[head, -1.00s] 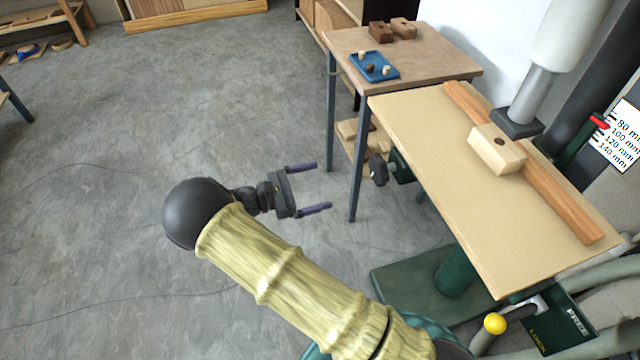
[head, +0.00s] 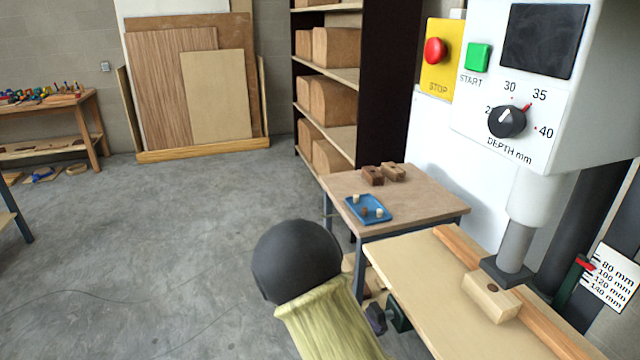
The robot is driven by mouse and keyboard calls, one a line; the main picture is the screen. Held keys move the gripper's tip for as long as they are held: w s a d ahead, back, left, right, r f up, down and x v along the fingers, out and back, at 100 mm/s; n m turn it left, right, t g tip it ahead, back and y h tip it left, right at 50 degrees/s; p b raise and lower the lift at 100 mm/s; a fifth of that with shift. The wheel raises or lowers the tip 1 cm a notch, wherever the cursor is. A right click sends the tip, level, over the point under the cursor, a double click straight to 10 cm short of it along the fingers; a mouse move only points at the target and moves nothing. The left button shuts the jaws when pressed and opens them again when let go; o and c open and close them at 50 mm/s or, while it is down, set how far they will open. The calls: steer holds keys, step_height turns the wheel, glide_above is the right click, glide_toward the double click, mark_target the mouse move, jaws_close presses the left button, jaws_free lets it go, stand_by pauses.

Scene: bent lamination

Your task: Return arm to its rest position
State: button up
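My arm, with a yellow-green ribbed sleeve (head: 335,322) and a black round joint (head: 297,262), rises from the bottom middle of the head view. My gripper is not visible now; the frame shows no fingers. The arm's black joint stands in front of the floor, left of the drill press table (head: 408,282). A light wood block with a dark hole (head: 491,297) lies on that table against a wooden fence (head: 470,255), below the press spindle.
A side table (head: 428,206) holds a blue tray (head: 381,218) with small pegs and two brown blocks (head: 372,176). The press head with a depth dial (head: 507,121) stands at right. Shelves (head: 330,130) and leaning boards (head: 220,95) are behind. The left floor is open.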

steer(key=s+d+r+m+t+y+p, duration=0.2)
steer(key=s+r+m+y+p, duration=0.1)
steer(key=r, duration=0.5)
steer(key=s+d+r+m+t+y+p, duration=0.2)
steer(key=s+d+r+m+y+p, duration=0.1)
steer(key=s+r+m+y, duration=0.3)
steer(key=s+r+m, duration=0.1)
steer(key=r+m, duration=0.1)
steer(key=m, duration=0.1)
steer(key=shift+d+m+y+p, duration=0.3)
steer(key=shift+d+m+p, duration=0.05)
steer(key=shift+m+p, duration=0.05)
